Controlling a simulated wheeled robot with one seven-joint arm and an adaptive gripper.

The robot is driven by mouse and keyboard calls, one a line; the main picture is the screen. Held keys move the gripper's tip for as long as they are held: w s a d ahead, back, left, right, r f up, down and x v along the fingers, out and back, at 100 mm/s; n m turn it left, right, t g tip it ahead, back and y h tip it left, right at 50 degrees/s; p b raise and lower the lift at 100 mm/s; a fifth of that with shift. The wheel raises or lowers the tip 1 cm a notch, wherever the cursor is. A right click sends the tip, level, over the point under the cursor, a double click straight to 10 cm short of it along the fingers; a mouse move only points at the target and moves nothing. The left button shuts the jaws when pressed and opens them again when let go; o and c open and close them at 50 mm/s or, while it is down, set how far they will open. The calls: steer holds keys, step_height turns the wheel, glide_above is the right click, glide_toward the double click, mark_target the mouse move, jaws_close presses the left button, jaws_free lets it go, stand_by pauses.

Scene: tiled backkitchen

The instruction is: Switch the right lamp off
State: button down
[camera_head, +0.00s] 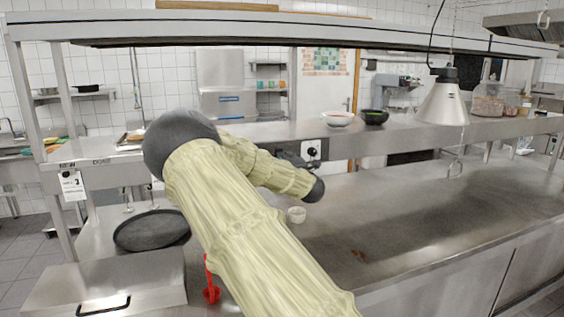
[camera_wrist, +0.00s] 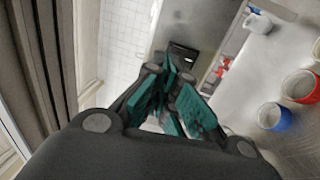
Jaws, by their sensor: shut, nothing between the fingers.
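A conical metal lamp (camera_head: 443,105) hangs by a dark cord at the right, above the steel shelf; whether it is lit is not clear. It is the only lamp I can make out. A small white plate with a dark round knob (camera_head: 312,150) sits on the shelf's front edge. My gripper (camera_head: 292,159) is just left of this plate, partly hidden behind my arm; contact cannot be told. In the wrist view my gripper (camera_wrist: 172,68) has its teal fingers closed and empty, with a dark panel (camera_wrist: 184,52) just beyond the tips.
A white bowl (camera_head: 338,119) and a dark bowl (camera_head: 373,117) stand on the shelf. The steel counter (camera_head: 430,205) is mostly clear at right. A wire hook (camera_head: 455,168) hangs under the lamp.

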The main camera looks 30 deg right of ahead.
steer(key=b+v, duration=0.2)
steer(key=v, duration=0.4)
steer(key=shift+s+a+r+b, duration=0.3)
steer(key=shift+s+a+r, duration=0.1)
steer(key=shift+r, duration=0.15)
steer(key=shift+r, duration=0.1)
steer(key=shift+a, duration=0.15)
